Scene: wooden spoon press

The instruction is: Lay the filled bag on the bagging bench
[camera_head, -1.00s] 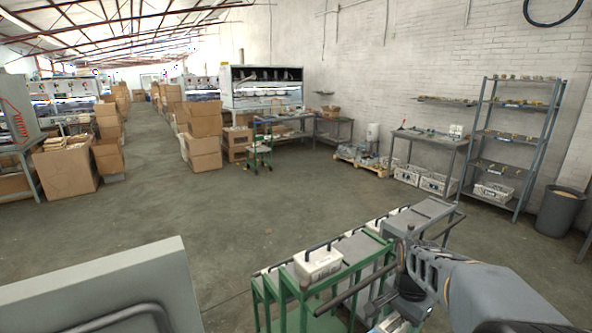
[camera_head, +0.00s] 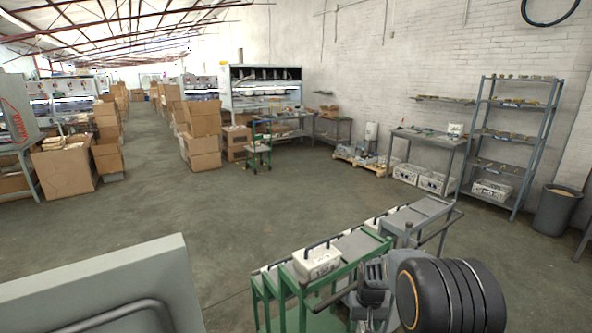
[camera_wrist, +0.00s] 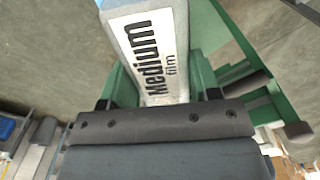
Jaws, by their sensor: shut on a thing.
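My gripper (camera_head: 370,275) is low at the right of the head view, over the right part of a green rack (camera_head: 300,290). In the wrist view, its dark fingertips (camera_wrist: 160,98) stand either side of a white, long item printed "Medium film" (camera_wrist: 155,50), and they are shut on it. Its lower end is hidden behind the dark gripper body. I cannot tell whether it is the filled bag. No bench is marked as the bagging bench; a grey workbench (camera_head: 432,138) stands by the right wall with small items on top.
Grey shelving (camera_head: 515,140) and a dark bin (camera_head: 556,211) stand at the right wall. Cartons (camera_head: 203,135) stand at centre left. The middle floor (camera_head: 200,215) is clear. A grey panel (camera_head: 110,285) fills the lower left.

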